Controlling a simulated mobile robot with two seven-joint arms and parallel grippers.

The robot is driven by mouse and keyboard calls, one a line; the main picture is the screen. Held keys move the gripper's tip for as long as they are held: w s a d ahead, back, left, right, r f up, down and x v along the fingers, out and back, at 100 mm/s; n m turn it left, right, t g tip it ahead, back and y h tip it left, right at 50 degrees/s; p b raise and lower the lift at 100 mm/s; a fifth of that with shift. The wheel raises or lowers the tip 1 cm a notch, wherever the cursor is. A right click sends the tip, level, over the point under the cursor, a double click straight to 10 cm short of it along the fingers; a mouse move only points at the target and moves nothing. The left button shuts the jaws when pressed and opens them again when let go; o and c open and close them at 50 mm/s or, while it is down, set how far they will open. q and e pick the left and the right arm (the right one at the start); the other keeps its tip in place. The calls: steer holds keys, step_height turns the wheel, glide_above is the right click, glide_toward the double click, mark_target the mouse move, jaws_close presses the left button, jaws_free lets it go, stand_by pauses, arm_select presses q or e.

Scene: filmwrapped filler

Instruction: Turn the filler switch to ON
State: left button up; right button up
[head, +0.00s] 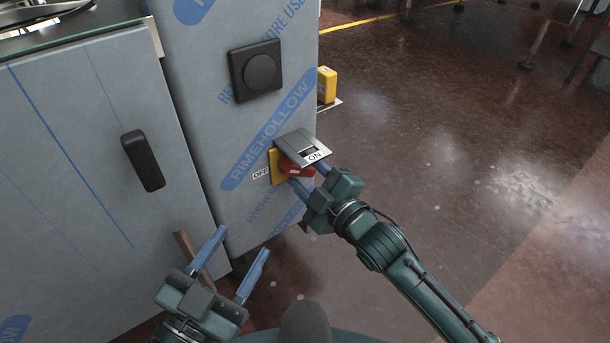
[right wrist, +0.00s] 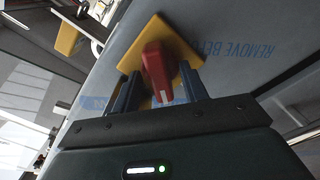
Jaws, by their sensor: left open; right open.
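The filler switch is a red handle (head: 290,166) on a yellow plate (head: 274,166), set low on the front of the film-wrapped filler (head: 215,110). An OFF label (head: 261,175) is left of it. An ON label (head: 315,156) is at its upper right, on a grey hood above the handle. In the right wrist view the red handle (right wrist: 157,72) stands between the two fingers, in front of the yellow plate (right wrist: 190,62). My right gripper (head: 308,178) is open around the handle; contact is unclear. My left gripper (head: 243,246) is open and empty, lower left.
A black round knob on a square plate (head: 256,71) is above the switch. A black handle (head: 143,160) is on the grey door at left. A yellow box (head: 327,85) is beyond the filler's right edge. The brown floor (head: 450,150) at right is largely clear.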

steer(key=shift+w+a, duration=0.2)
jaws_close()
stand_by(0.4)
